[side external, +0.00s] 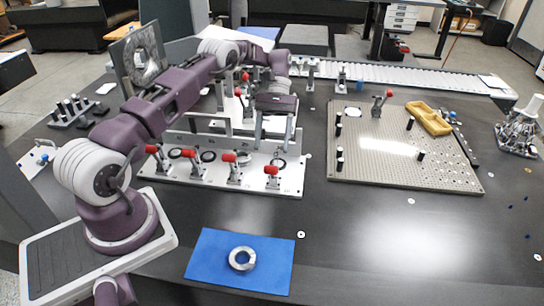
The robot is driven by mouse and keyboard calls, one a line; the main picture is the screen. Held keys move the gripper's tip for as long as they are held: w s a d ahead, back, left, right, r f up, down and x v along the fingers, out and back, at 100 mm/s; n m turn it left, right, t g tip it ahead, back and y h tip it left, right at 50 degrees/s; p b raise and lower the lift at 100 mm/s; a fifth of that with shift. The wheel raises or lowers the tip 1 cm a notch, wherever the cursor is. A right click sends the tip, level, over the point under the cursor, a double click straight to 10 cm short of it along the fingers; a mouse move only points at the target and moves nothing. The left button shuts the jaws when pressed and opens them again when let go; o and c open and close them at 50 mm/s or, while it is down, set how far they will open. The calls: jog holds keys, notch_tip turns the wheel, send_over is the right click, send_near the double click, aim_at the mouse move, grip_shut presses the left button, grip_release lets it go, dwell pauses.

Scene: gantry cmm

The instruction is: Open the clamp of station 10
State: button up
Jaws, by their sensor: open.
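Several toggle clamps with red handles stand in a front row on a light fixture plate (215,181). They include a far-left clamp (152,149), a second clamp (196,157), a third clamp (229,158) and a right-end clamp (271,170). More red handles (239,92) show behind, partly hidden by my arm. Station numbers are too small to read, so I cannot tell which clamp is station 10. My gripper (273,144) points down over the right rear of the plate, behind the right-end clamp. It is open, with nothing seen between its fingers.
A blue mat (212,265) with a metal ring (242,258) lies in front. A perforated plate (378,155) at right carries black posts, a red-handled clamp (380,102) and a yellow tray (429,118). The dark table (380,230) is mostly clear at front right.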

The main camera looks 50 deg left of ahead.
notch_tip(320, 180, up, 2)
jog(key=shift+r, duration=0.15)
